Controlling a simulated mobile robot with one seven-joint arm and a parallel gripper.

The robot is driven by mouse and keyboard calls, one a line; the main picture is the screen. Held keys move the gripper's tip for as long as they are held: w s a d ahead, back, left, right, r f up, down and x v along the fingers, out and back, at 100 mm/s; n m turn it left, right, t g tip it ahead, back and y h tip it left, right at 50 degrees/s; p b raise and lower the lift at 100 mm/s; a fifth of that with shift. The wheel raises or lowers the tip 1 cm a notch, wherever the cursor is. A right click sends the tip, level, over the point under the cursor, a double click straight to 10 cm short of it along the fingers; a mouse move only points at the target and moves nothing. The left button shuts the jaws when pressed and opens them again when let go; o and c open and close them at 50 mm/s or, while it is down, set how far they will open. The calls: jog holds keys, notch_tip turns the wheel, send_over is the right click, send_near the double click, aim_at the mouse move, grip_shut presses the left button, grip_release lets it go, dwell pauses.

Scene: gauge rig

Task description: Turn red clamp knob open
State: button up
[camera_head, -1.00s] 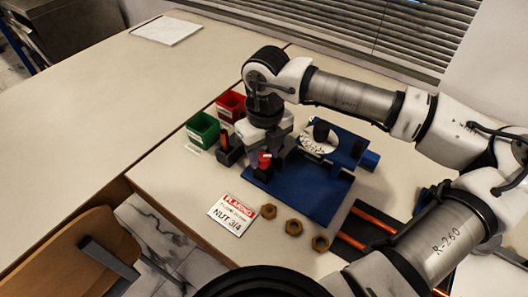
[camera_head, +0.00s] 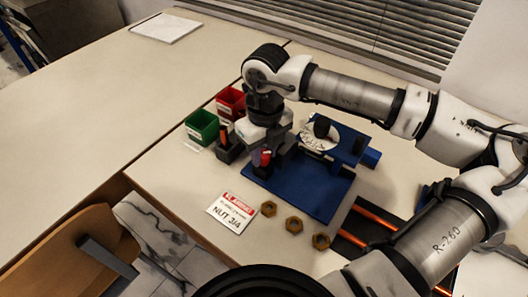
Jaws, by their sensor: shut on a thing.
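The red clamp knob (camera_head: 265,158) is at the left end of the blue gauge rig (camera_head: 312,195), on a dark block. My gripper (camera_head: 272,148) points down over it and is shut on it; the fingers hide part of the knob. The rig's round white dial (camera_head: 319,137) stands to the right of my gripper, with a dark round part in front of it.
A green bin (camera_head: 202,128) and a red bin (camera_head: 231,102) stand left of my gripper, with a dark holder (camera_head: 229,148) close by. A sign card (camera_head: 232,212) and brass nuts (camera_head: 294,225) lie in front of the rig. The left tabletop is mostly clear.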

jog(key=n+b, duration=0.2)
jog(key=b, duration=0.1)
jog(key=n+b, duration=0.1)
jog(key=shift+f+n, duration=0.25)
jog(key=shift+n, duration=0.15)
jog(key=shift+r+n+b, duration=0.15)
jog(key=shift+n+b, duration=0.7)
jog(key=shift+n, duration=0.4)
jog(key=shift+r+n+b, duration=0.1)
jog(key=shift+n+b, duration=0.75)
jog(key=shift+n, duration=0.4)
